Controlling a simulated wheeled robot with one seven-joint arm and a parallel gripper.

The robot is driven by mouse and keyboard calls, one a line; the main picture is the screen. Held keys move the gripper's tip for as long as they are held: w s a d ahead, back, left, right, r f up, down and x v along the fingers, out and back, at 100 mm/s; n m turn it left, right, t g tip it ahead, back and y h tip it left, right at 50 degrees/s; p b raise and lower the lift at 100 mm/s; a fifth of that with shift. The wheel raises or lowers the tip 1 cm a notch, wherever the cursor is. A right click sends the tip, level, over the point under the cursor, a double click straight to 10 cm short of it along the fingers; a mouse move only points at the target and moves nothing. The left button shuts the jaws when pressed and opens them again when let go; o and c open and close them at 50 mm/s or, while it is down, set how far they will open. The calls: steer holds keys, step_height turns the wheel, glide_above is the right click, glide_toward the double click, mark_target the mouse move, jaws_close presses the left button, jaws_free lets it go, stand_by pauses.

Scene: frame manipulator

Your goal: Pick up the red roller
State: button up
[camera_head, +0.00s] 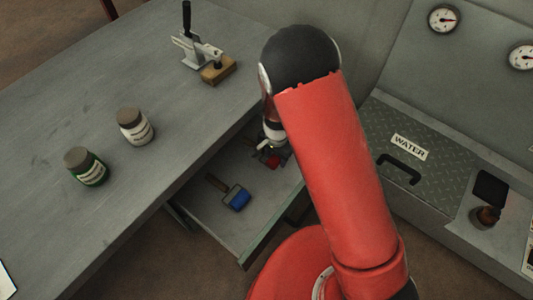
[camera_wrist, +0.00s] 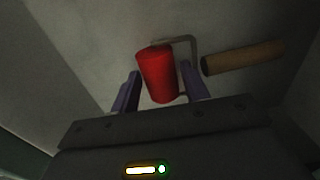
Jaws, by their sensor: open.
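The red roller (camera_wrist: 157,75) shows in the wrist view, with a bent metal frame and a wooden handle (camera_wrist: 243,57) pointing right. It lies in the open drawer (camera_head: 218,222); in the head view only a bit of red roller (camera_head: 270,160) shows past my arm. My gripper (camera_wrist: 163,82) is open, with its two purple fingers on either side of the red roller. I cannot tell whether they touch it. My gripper is mostly hidden in the head view.
A blue roller (camera_head: 237,198) lies nearer the drawer's front left. Two jars (camera_head: 134,126) (camera_head: 86,167) and a toggle clamp (camera_head: 203,58) stand on the grey bench (camera_head: 70,110). A panel with a water lid (camera_head: 410,147) is at right.

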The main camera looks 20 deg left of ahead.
steer(key=shift+c, duration=0.2)
steer(key=c, duration=0.8)
steer(key=shift+o, duration=0.2)
steer(key=shift+r, duration=0.2)
